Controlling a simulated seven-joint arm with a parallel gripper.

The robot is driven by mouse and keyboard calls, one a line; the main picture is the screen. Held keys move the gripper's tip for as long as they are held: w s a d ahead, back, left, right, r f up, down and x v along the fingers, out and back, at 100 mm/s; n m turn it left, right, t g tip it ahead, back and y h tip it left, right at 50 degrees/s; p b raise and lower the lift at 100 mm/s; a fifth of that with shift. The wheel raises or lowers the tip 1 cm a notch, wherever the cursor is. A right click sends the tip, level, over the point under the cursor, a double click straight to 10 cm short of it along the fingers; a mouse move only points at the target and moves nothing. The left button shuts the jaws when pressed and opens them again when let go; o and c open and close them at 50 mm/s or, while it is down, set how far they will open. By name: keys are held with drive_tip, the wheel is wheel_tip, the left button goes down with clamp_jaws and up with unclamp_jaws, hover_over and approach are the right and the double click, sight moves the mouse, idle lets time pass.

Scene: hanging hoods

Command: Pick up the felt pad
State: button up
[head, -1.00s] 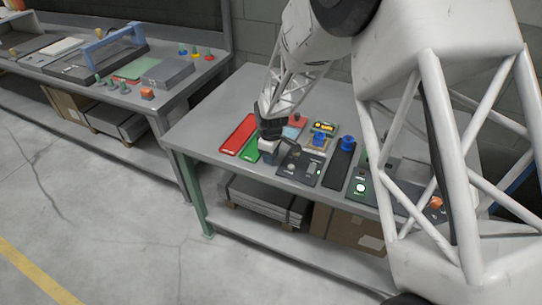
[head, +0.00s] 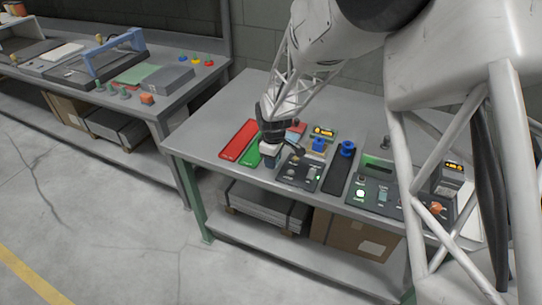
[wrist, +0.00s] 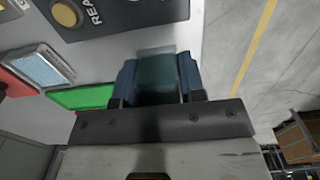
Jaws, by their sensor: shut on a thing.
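My gripper (wrist: 158,82) shows in the wrist view with its two blue fingers on either side of a dark teal pad, which looks like the felt pad (wrist: 157,68). The fingers are shut on it, and its far edge looks pale and see-through. In the head view my gripper (head: 270,158) is low over the front of the workbench, between the green tray and the black switch panel. The pad cannot be made out there. I cannot tell whether it still touches the bench.
A red tray (head: 237,141) and a green tray (head: 250,153) lie left of my gripper. A black switch panel (head: 300,172) is close on its right, with blue knobs (head: 347,149) beyond. The bench top (head: 225,112) is clear at the back left.

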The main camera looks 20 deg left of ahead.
drive_tip(key=s+d+r, duration=0.1)
drive_tip(key=s+d, duration=0.6)
drive_tip(key=s, duration=0.3)
drive_tip(key=shift+d, duration=0.4)
drive_tip(key=o, duration=0.3)
drive_tip(key=shift+c, duration=0.8)
drive_tip(key=w+d+r, duration=0.2)
drive_tip(key=w, duration=0.7)
drive_tip(key=w+d+r, duration=0.2)
drive_tip(key=w+r, duration=0.1)
drive_tip(key=w, duration=0.6)
drive_tip(key=w+d+r, duration=0.2)
drive_tip(key=w, duration=0.7)
drive_tip(key=shift+w+r, duration=0.3)
drive_tip(key=shift+w, duration=0.1)
